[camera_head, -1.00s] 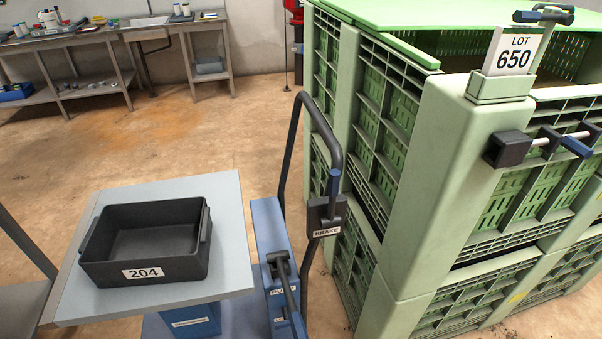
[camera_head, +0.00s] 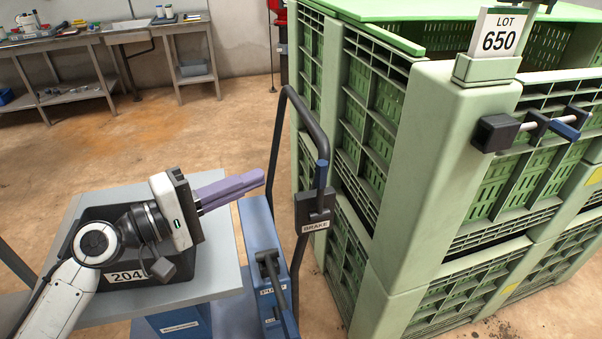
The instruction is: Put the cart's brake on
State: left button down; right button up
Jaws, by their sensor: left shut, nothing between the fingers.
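The cart's brake is a dark block labelled BRAKE (camera_head: 314,209) on the cart's black tube handle (camera_head: 301,105). A blue-tipped lever (camera_head: 321,175) stands upright from the block. My left gripper (camera_head: 262,177) comes in from the left above the grey table. Its purple fingers are shut and empty and point right toward the lever, with a gap between them. The cart's blue body (camera_head: 258,240) is below the handle. My right gripper is not in view.
A black bin labelled 204 (camera_head: 127,277) sits on the grey table (camera_head: 215,284), partly hidden by my left arm. Green stacked crates (camera_head: 414,180) stand close to the right of the handle, with a LOT 650 sign (camera_head: 499,33). Workbenches (camera_head: 60,45) line the back wall.

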aim_at(320, 192)
pick_arm(q)
jog(key=shift+r, duration=0.35)
jog(key=shift+d, duration=0.1)
jog(key=w+d+p, duration=0.1)
jog(key=d, duration=0.2)
jog(key=w+d+p, duration=0.1)
jog(key=d, duration=0.1)
jog(key=w+d+p, duration=0.1)
jog(key=d, duration=0.2)
jog(key=shift+w+d+r, duration=0.1)
jog(key=shift+w+d, duration=0.1)
jog(key=shift+d, duration=0.15)
jog(key=shift+s+d, duration=0.1)
jog(key=shift+s, duration=0.3)
jog(key=shift+s+d, duration=0.1)
jog(key=shift+s, duration=0.1)
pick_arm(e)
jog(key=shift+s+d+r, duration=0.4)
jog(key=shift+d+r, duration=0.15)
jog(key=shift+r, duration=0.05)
pick_arm(q)
jog(key=shift+f, duration=0.2)
